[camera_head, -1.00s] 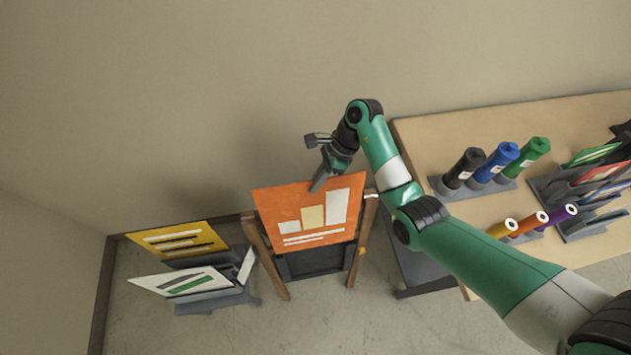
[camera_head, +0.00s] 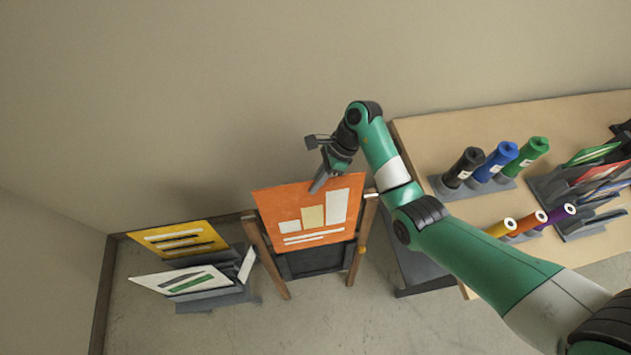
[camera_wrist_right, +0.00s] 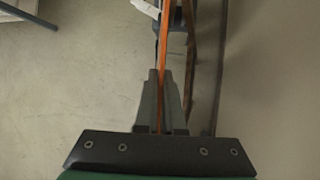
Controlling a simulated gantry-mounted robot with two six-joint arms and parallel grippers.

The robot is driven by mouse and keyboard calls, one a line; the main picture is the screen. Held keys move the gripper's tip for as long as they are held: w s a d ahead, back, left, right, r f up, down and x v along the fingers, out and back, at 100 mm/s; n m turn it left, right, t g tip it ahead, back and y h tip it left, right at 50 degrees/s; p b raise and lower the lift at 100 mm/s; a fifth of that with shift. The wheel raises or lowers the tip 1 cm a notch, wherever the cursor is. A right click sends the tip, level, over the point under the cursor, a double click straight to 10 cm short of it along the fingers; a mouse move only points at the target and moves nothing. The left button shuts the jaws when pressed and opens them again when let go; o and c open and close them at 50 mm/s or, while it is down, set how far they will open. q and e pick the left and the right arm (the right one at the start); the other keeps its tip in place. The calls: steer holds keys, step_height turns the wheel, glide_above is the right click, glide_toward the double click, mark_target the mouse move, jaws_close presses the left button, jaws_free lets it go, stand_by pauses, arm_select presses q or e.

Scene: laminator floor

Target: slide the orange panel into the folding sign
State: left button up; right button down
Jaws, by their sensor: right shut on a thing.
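The orange panel (camera_head: 270,208), with white and cream blocks and white lines, stands upright at the folding sign (camera_head: 357,262) in the head view. The sign has brown wooden legs and a dark lower board. The panel covers the sign's upper part, so how far it sits in the frame is hidden. My right gripper (camera_head: 318,184) is shut on the panel's top edge. In the right wrist view its fingers (camera_wrist_right: 161,100) pinch the panel (camera_wrist_right: 163,52), seen edge-on as a thin orange strip. My left gripper is not in view.
A grey rack (camera_head: 262,300) with a yellow panel (camera_head: 208,233) and a white panel (camera_head: 150,284) stands left of the sign. A wooden table (camera_head: 440,130) at the right carries several coloured rolls and grey holders. The wall is close behind the sign.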

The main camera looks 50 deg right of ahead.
steer(key=shift+f, duration=0.1)
steer(key=shift+s+a+f+b, duration=0.15)
steer(key=shift+f+b, duration=0.2)
steer(key=shift+f, duration=0.4)
steer(key=shift+s+a+f+b, duration=0.1)
steer(key=shift+f+b, duration=0.2)
steer(key=shift+f, duration=0.4)
steer(key=shift+f, duration=0.15)
steer(key=b, duration=0.5)
glide_above(318, 237)
steer(key=w+d, duration=0.2)
steer(key=w, duration=0.1)
steer(key=shift+s+d+f, duration=0.1)
steer(key=shift+s+f, duration=0.05)
steer(key=shift+f, duration=4.2)
steer(key=shift+s+a+f+b, duration=0.4)
steer(key=shift+f+b, duration=1.5)
steer(key=shift+f, duration=1.3)
steer(key=shift+s+a+f+b, duration=0.25)
steer(key=shift+s+f+b, duration=0.25)
steer(key=shift+f+b, duration=2.1)
steer(key=shift+s+a+f+b, duration=0.4)
steer(key=shift+f+b, duration=0.85)
steer(key=shift+f, duration=2.55)
steer(key=c, duration=0.9)
jaws_free()
steer(key=shift+c, duration=0.2)
